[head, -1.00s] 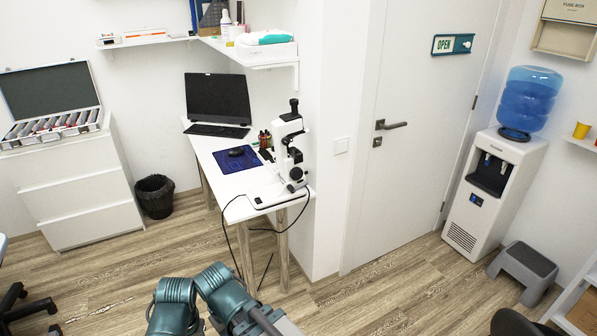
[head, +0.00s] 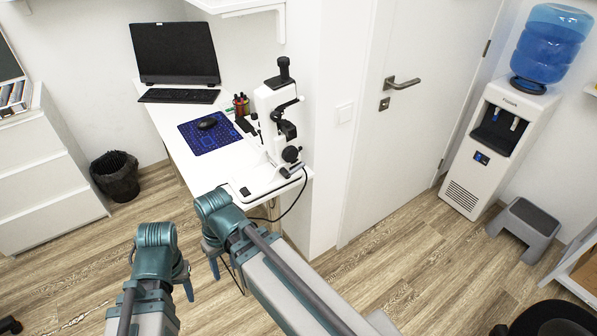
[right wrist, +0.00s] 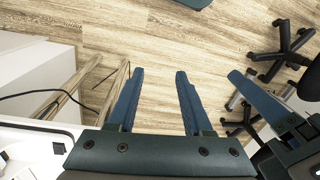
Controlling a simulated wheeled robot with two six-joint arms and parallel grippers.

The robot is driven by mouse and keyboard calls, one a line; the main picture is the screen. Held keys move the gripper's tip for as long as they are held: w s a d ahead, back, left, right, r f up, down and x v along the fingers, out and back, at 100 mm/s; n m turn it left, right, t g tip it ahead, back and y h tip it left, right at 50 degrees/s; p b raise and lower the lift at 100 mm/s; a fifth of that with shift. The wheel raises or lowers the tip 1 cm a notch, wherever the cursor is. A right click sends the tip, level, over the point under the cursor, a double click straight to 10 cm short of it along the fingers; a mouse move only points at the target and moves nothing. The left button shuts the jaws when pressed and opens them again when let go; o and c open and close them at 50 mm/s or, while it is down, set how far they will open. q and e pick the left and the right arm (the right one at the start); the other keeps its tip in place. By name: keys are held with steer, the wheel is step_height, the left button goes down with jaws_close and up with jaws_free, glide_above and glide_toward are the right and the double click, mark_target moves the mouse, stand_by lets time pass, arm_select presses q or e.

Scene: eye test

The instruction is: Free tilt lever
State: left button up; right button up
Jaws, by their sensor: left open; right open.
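A white microscope-like instrument (head: 279,130) with a black eyepiece on top and black knobs stands upright on the right front part of the white desk (head: 205,172). A small black arm (head: 286,106) sticks out from its column; I cannot tell whether this is the tilt lever. My right gripper (head: 214,262) is below and in front of the desk's front edge, apart from the instrument. In the right wrist view its two blue fingers (right wrist: 159,75) are spread, with only floor between them. My left gripper (head: 187,288) is lower left, open, partly hidden by its own wrist.
The desk also holds a laptop (head: 175,53), a keyboard (head: 179,96), a mouse on a blue mat (head: 208,140) and a pen holder (head: 241,105). A black cable (head: 293,200) hangs off the desk's front. A white wall end stands right of the instrument. Floor ahead is free.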

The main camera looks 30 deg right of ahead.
steer(key=w+d+f+m+t+y+b, duration=0.25)
steer(key=w+d+f+y+b, duration=0.25)
steer(key=w+f+b, duration=0.3)
steer(key=w+d+m+t+y+b, duration=0.35)
steer(key=w+d+t+b, duration=0.2)
steer(key=d+b, duration=0.45)
steer(key=s+d+r+m+t+h+b, duration=0.15)
steer(key=d+m+t+b, duration=0.3)
steer(key=d, duration=0.95)
steer(key=s+d+r+m+t+h+b, duration=0.1)
steer(key=d+r+m+t+b, duration=0.3)
steer(key=d, duration=0.9)
steer(key=w+a, duration=0.1)
steer(key=w, duration=0.3)
steer(key=w+a+n+t, duration=0.1)
steer(key=w+a, duration=0.1)
steer(key=w, duration=0.2)
steer(key=w+a+t+p, duration=0.1)
steer(key=w+a, duration=0.1)
steer(key=w, duration=0.3)
steer(key=shift+w+f, duration=0.1)
steer(key=shift+f, duration=0.25)
jaws_close()
